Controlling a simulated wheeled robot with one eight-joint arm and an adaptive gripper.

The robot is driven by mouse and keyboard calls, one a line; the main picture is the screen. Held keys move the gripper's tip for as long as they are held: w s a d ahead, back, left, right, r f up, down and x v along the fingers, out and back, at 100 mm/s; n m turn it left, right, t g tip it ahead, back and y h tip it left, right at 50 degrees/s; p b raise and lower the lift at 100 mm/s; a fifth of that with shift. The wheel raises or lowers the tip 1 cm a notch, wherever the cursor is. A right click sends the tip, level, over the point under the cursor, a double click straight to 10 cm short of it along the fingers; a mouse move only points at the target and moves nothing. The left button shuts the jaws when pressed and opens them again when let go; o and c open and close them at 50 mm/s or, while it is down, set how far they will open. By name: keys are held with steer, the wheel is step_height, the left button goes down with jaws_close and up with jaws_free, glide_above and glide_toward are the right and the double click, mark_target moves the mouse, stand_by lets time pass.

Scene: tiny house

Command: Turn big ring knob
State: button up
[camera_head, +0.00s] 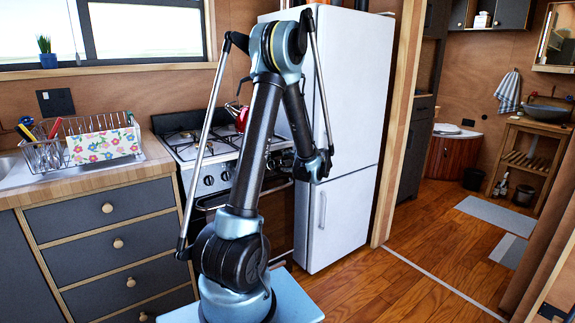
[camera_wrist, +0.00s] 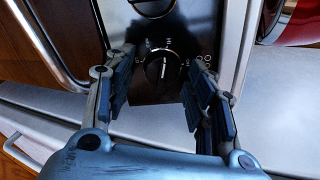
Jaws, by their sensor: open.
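A round black knob (camera_wrist: 163,70) with pale printed marks around it sits on the dark stove panel (camera_wrist: 150,95) in the wrist view. My gripper (camera_wrist: 162,60) is open, with one finger on each side of this knob; I cannot tell whether either finger touches it. A second knob (camera_wrist: 152,6) is cut off at the top edge. In the head view the stove (camera_head: 180,150) has several front knobs (camera_head: 209,181), and my arm hides part of its front. My gripper is mostly hidden there beside the fridge.
The white fridge (camera_head: 345,110) stands close on the right of the stove. A red kettle (camera_head: 240,116) sits on the stove top. A dish rack (camera_head: 85,135) stands on the counter at left. Open wooden floor (camera_head: 430,265) lies at right.

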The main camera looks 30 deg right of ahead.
steer(key=v, duration=1.2)
steer(key=s+d+r+n+y, duration=0.1)
steer(key=s+n, duration=0.1)
steer(key=n, duration=0.8)
steer(key=s+r+n, duration=0.2)
steer(key=s+n, duration=0.1)
steer(key=n, duration=0.6)
steer(key=shift+n, duration=0.3)
steer(key=x, duration=1.2)
steer(key=f+x, duration=0.1)
steer(key=x, duration=0.4)
steer(key=shift+w, duration=0.2)
steer(key=c, duration=1)
